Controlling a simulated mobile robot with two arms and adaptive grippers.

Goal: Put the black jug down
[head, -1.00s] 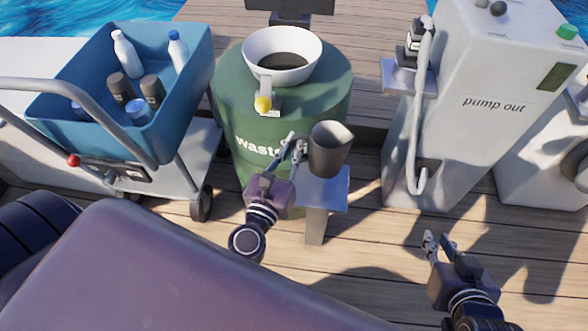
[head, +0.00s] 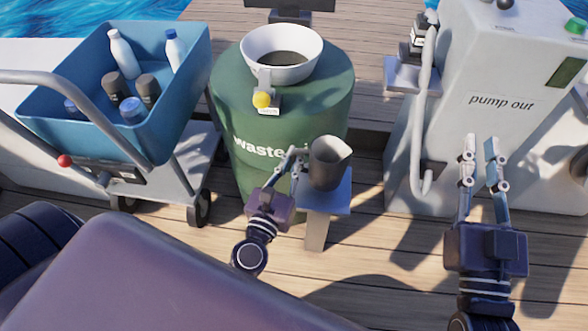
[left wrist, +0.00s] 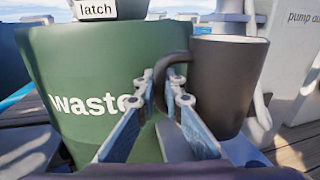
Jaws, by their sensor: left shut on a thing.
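The black jug (head: 328,164) is upright at the small stand with a pale blue-grey top (head: 322,202), beside the green waste drum. Its base is at the stand's top; I cannot tell whether it touches. My left gripper (head: 296,156) is shut on the jug's handle, on the jug's left side. In the left wrist view the fingers (left wrist: 167,92) close around the handle of the dark jug (left wrist: 226,82). My right gripper (head: 480,148) is empty, its fingers apart and pointing up in front of the pump-out cabinet.
The green waste drum (head: 232,110) with a white funnel (head: 306,72) and yellow-knobbed latch (head: 262,100) stands just behind the stand. A blue crate (head: 165,125) of bottles sits on a cart at left. The pump-out cabinet (head: 460,130) stands at right.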

